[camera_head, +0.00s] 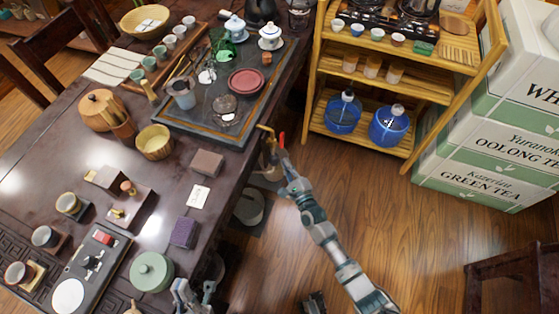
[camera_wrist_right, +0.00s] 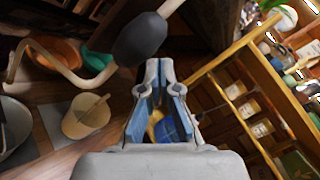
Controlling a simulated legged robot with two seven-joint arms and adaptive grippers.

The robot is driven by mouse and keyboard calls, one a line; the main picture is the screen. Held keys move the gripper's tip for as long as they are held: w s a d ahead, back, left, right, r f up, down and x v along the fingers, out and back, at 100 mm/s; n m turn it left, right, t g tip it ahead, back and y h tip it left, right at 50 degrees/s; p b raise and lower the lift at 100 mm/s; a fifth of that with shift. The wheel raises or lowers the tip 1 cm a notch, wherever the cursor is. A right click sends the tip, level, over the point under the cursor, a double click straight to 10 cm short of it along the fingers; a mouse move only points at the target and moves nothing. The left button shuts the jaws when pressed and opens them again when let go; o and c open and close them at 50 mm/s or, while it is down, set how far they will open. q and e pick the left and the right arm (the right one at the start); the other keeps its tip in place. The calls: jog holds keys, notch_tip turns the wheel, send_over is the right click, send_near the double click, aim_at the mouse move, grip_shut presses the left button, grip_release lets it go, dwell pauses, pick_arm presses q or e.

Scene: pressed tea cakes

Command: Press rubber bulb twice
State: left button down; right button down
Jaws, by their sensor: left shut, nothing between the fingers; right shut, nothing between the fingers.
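The rubber bulb (camera_wrist_right: 140,38) is a dark oval at the top centre of the right wrist view, with a beige tube (camera_wrist_right: 62,68) curving away to the left. My right gripper (camera_wrist_right: 157,68) is shut and empty. Its fingertips show just below the bulb's right end; I cannot tell whether they touch it. In the head view my right gripper (camera_head: 271,145) is beside the table's right edge, and the bulb is not clearly seen there. My left gripper (camera_head: 194,291) is shut and empty at the bottom, near the green lidded jar (camera_head: 151,272).
The dark table (camera_head: 170,222) holds a tea tray (camera_head: 180,120), cups and boxes. A beige bucket (camera_wrist_right: 86,118) is on the floor.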

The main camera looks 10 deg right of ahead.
jog(key=shift+w+a, duration=0.35)
jog(key=shift+a, duration=0.15)
dwell(0.4)
jog(key=shift+s+d+r, duration=0.1)
jog(key=shift+d, duration=0.05)
jog(key=shift+s+d, duration=0.65)
jog(key=shift+d, duration=0.1)
jog(key=shift+s+d, duration=0.7)
jog(key=shift+d, duration=0.35)
jog(key=shift+s+d, duration=0.7)
jog(key=shift+d, duration=0.35)
